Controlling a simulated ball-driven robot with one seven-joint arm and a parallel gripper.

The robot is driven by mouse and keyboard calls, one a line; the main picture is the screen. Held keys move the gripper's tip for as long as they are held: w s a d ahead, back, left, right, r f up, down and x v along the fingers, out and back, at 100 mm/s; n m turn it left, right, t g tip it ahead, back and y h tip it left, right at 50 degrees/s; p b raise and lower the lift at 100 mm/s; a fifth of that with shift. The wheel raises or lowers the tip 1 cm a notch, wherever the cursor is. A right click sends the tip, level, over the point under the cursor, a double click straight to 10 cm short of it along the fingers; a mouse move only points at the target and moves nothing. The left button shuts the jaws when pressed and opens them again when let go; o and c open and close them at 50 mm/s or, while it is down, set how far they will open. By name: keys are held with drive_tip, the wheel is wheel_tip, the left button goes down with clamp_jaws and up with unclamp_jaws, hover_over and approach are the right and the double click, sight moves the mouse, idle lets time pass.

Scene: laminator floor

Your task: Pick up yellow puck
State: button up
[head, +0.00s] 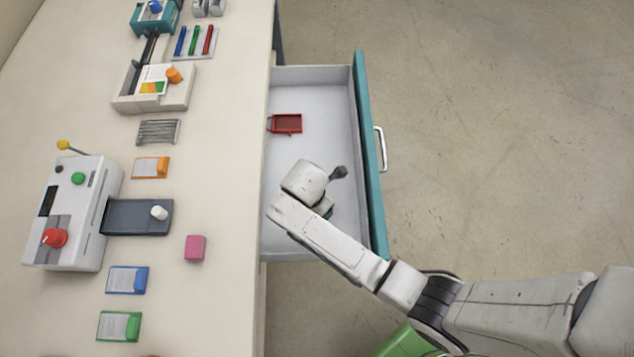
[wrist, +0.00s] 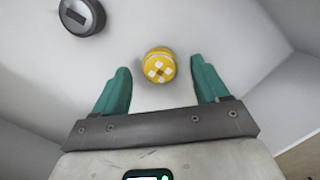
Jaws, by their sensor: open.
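The yellow puck (wrist: 159,65) shows in the wrist view, round with a white pattern on its top. It lies on the pale floor of the open drawer (head: 313,86). My gripper (wrist: 160,82) has its two teal fingers spread apart. The puck is centred between the fingers, just ahead of the line of their tips, with a gap on each side. In the head view my wrist and arm cover the puck, and only a bit of my gripper (head: 325,207) shows inside the drawer.
A dark round object (wrist: 82,17) lies left of the puck in the wrist view. A red tray-like item (head: 286,123) lies farther back in the drawer. The drawer's teal front (head: 369,160) and light walls surround my gripper. The bench (head: 225,300) stands at left.

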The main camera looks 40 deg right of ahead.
drive_tip(key=shift+d+f, duration=0.1)
drive_tip(key=shift+f, duration=0.55)
drive_tip(key=shift+c, duration=0.5)
drive_tip(key=c, duration=1.1)
